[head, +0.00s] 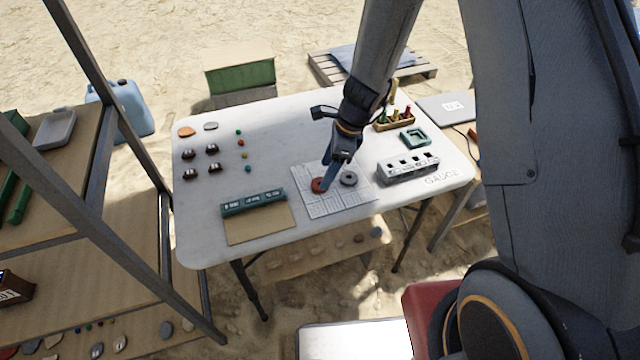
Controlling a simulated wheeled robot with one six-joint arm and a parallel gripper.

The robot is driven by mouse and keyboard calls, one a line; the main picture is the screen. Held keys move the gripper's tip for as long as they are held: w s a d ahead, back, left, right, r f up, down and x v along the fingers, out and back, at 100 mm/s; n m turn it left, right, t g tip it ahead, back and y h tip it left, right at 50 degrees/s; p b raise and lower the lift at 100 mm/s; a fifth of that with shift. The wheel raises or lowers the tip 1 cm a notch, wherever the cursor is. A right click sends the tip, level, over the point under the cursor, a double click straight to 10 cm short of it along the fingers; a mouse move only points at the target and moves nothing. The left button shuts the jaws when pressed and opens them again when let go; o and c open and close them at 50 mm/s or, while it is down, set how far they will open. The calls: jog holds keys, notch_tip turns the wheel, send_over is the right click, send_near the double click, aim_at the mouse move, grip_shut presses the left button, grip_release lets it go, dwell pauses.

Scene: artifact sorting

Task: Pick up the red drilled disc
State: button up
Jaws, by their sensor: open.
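The red drilled disc (318,186) lies on a pale gridded mat (312,205) near the middle of the white table. My gripper (328,178) points down at the disc, its fingertips at or just above the disc's right side. Part of the disc is hidden behind the fingers. The gripper is open, and I cannot tell whether the fingers touch the disc. A grey drilled disc (349,179) lies on the same mat, just right of my gripper.
A green-labelled board (258,226) lies left of the mat. A grey slotted block (408,168), a green square frame (414,138) and a wooden tray (396,124) stand to the right. Several dark pieces and small beads lie at left. The table's front left corner (200,250) is clear.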

jog(key=shift+x, duration=1.95)
jog(key=shift+s, duration=0.1)
jog(key=c, duration=1.1)
jog(key=shift+c, duration=0.2)
jog(key=shift+r, duration=0.15)
notch_tip(320, 180, up, 10)
jog(key=w+d+f+n+g+h, duration=0.1)
jog(key=w+d+n+g+h, duration=0.2)
jog(key=d+n, duration=1.1)
jog(key=w+n, duration=0.1)
jog(key=n, duration=0.4)
jog(key=shift+d+g, duration=0.2)
jog(key=shift+g, duration=0.2)
